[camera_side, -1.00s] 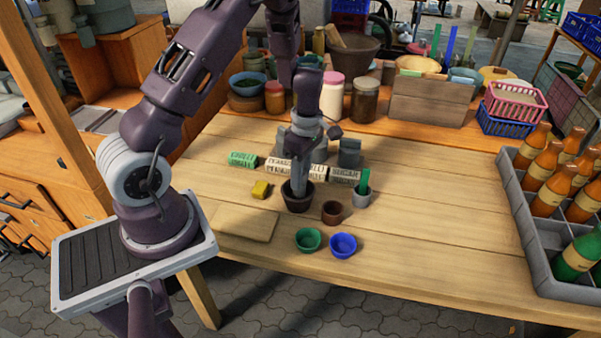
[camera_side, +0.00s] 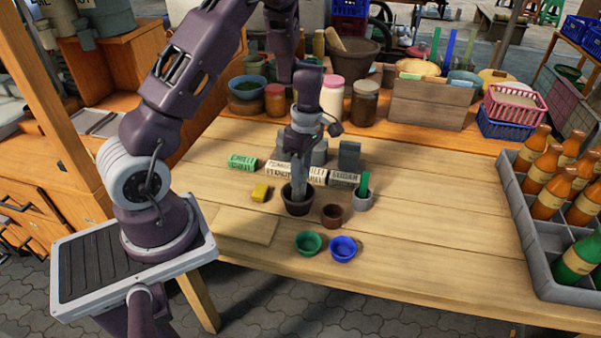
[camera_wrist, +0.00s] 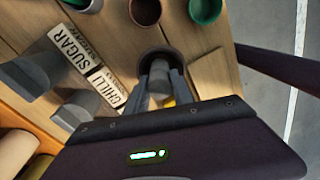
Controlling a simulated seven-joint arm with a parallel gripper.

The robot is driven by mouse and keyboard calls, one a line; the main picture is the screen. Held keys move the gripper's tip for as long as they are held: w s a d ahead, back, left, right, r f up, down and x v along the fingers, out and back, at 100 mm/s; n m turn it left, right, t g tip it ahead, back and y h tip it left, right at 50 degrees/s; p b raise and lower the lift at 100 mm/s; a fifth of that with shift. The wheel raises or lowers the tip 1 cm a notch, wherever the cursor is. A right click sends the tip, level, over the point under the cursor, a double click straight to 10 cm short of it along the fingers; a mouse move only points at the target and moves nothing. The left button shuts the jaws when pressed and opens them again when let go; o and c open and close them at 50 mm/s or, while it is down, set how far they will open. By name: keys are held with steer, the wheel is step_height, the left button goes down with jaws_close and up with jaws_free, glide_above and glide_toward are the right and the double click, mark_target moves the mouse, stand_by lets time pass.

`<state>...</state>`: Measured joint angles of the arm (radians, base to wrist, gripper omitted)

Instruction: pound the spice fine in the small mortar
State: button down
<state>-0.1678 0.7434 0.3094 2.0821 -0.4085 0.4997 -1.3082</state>
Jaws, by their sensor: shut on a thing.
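The small dark mortar (camera_side: 298,208) stands upright on the wooden table; its dark rim also shows in the wrist view (camera_wrist: 160,53). My gripper (camera_side: 299,178) points down over it, with its fingers close above the mouth. In the wrist view my gripper (camera_wrist: 160,82) is shut on a grey rounded pestle (camera_wrist: 158,86), whose lower end is at the mortar's opening. Whether the pestle touches the bottom cannot be seen. The spice inside is hidden by the wall and the fingers.
A brown cup (camera_side: 332,215), a green bowl (camera_side: 308,242), a blue cup (camera_side: 343,248) and a grey cup (camera_side: 362,202) stand close by. A bottle crate (camera_side: 540,245) is at right. The table's right middle is clear.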

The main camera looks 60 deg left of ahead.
steer(key=shift+f, duration=0.8)
steer(key=shift+r, duration=0.9)
steer(key=shift+r, duration=0.1)
step_height(320, 180, up, 9)
